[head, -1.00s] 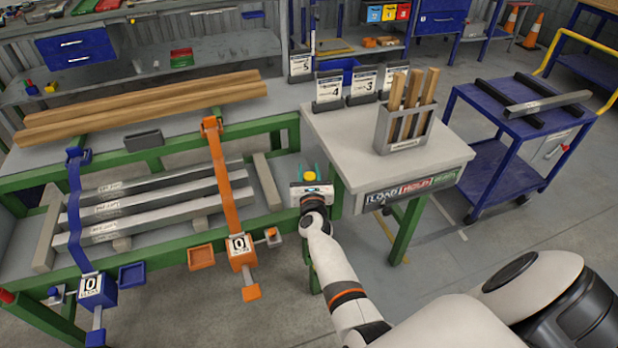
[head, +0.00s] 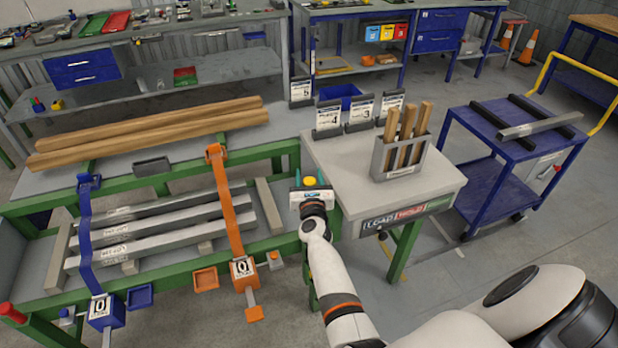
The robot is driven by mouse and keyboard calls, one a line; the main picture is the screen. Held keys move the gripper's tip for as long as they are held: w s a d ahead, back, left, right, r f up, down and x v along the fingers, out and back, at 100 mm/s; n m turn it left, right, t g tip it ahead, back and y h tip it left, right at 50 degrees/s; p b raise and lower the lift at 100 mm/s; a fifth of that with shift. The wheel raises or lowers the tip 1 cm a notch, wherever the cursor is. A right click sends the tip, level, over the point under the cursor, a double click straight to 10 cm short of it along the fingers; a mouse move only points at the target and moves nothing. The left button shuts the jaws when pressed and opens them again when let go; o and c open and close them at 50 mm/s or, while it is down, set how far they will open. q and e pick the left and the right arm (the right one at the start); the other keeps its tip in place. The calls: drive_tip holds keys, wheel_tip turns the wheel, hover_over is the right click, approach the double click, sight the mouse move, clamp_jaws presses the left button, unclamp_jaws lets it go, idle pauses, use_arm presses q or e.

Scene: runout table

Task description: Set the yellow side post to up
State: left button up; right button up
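The yellow side post shows as a small yellow cap (head: 310,182) at the right end of the green-framed bench, beside the pale side table. My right gripper (head: 310,190) is right at it, seen from behind, with the cap showing just past its white body. The cap keeps its place in the gripper while both shift against the bench, so the gripper appears shut on the post. The fingertips and the post's lower part are hidden. My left gripper is out of view.
Grey bars lie on the green-framed bench (head: 150,190) under a blue strap (head: 86,240) and an orange strap (head: 228,205). The side table (head: 340,165) carries a holder (head: 400,160) and label stands.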

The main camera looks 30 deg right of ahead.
drive_tip(key=shift+o, duration=0.5)
wheel_tip(320, 180, up, 10)
drive_tip(key=p, duration=0.8)
drive_tip(key=shift+p, duration=0.4)
